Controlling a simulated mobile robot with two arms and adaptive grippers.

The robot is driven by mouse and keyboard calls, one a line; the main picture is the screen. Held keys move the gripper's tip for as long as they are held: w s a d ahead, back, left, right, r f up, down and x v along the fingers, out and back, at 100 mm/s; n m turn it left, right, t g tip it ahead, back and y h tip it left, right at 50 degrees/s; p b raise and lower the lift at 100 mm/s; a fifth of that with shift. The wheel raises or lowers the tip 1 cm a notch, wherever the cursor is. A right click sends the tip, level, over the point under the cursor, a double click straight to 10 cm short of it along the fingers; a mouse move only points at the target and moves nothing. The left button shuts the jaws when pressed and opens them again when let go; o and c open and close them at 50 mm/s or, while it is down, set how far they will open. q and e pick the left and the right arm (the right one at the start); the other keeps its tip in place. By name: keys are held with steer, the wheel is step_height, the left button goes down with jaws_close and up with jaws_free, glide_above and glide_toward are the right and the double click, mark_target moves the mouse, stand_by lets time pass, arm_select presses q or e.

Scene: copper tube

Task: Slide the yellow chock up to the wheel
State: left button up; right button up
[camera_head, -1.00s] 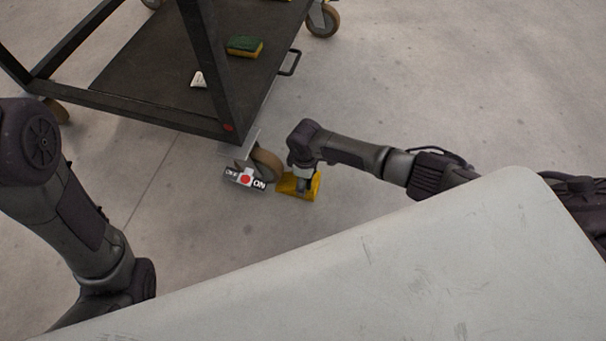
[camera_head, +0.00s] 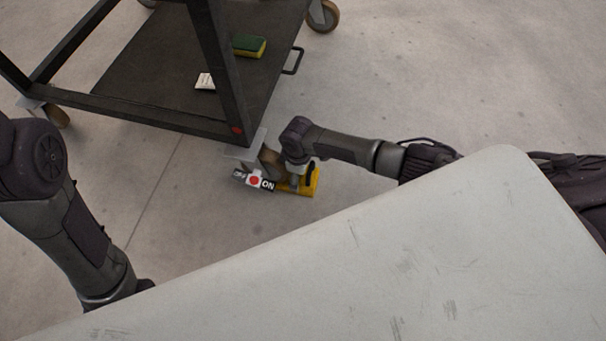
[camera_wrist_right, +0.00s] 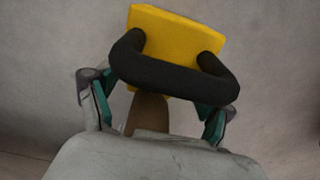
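The yellow chock (camera_head: 311,183) with a black handle lies on the floor to the right of the trolley's near-corner wheel (camera_head: 269,160). My right gripper (camera_head: 297,186) is low over the chock's left part and hides any gap to the wheel. In the right wrist view, the chock (camera_wrist_right: 172,30) is at the top and its black handle (camera_wrist_right: 165,77) curves toward me. My right gripper (camera_wrist_right: 160,105) has its teal-padded fingers wide apart, near the two sides of the handle; their tips are partly hidden by it. My left arm is at the left; its gripper is out of view.
A red-and-white ON/OFF pedal label (camera_head: 254,180) is beside the wheel. The black trolley (camera_head: 150,80) carries a green-yellow sponge (camera_head: 249,46) and a small white item (camera_head: 205,81). A grey surface (camera_head: 400,250) fills the front. The floor at right is clear.

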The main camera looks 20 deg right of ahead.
steer(key=shift+o, duration=1.2)
steer(key=shift+f, duration=0.1)
steer(key=shift+d, duration=0.1)
steer(key=shift+s+d, duration=0.1)
step_height(320, 180, up, 12)
